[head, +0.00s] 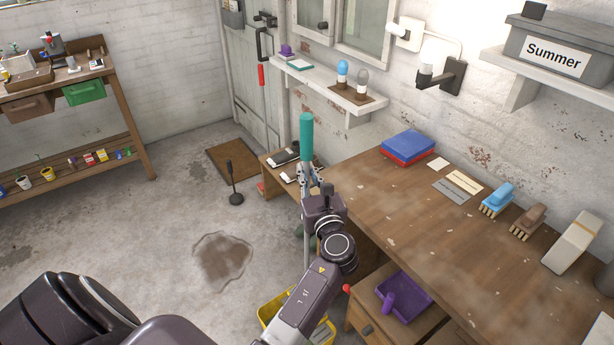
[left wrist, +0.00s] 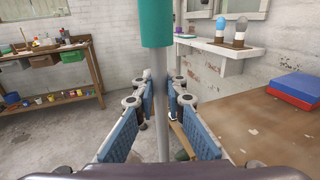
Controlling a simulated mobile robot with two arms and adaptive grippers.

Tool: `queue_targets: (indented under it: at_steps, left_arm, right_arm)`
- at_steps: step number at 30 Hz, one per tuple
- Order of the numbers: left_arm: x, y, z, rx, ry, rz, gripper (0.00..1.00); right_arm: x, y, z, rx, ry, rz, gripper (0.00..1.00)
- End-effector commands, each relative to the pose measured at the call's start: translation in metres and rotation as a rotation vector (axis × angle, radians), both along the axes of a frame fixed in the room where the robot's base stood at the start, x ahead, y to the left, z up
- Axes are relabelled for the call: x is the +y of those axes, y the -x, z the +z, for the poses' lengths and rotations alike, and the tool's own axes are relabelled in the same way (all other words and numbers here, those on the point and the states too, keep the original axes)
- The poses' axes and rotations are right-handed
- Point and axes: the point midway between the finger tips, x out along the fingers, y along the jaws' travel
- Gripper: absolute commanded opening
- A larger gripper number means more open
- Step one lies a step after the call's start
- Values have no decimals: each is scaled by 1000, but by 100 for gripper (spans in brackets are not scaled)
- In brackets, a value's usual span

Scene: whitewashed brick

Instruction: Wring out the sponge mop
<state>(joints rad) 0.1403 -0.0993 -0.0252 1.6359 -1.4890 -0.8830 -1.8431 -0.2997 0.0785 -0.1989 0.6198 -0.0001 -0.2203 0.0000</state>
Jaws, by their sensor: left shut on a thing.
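The mop has a teal grip (head: 306,137) and a thin grey pole (head: 306,248) and stands nearly upright. My left gripper (head: 311,180) is shut on the pole just below the teal grip. In the left wrist view the pole (left wrist: 161,115) runs between the blue finger pads, with the teal grip (left wrist: 156,30) above. The mop's sponge head is hidden behind my left arm. A yellow bucket (head: 267,308) stands on the floor below, largely covered by that arm. My right gripper is not in view.
A wooden workbench (head: 390,215) with brushes and a blue-and-red box (head: 408,147) stands close on the right. A purple dustpan (head: 410,297) is below its edge. A wet patch (head: 222,260) and a plunger (head: 234,185) are on the otherwise open floor to the left.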

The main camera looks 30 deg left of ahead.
Motion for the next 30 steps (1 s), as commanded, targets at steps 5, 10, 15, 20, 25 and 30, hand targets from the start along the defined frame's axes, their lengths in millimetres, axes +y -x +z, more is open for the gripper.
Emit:
queue_targets:
  at_steps: [5, 10, 15, 20, 25, 30]
  left_arm:
    - [0, 0, 3, -3, -2, 0, 0]
    - [0, 0, 4, -2, -4, 0, 0]
    - [0, 0, -4, -2, -4, 0, 0]
    - [0, 0, -14, -1, -4, 0, 0]
    - [0, 0, -23, -2, -4, 0, 0]
    - [0, 0, -33, -3, -3, 0, 0]
  right_arm:
    - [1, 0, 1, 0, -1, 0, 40]
    - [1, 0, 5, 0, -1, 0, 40]
    - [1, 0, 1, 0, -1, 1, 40]
    - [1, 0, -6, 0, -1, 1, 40]
    - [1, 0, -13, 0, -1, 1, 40]
    - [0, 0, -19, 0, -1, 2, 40]
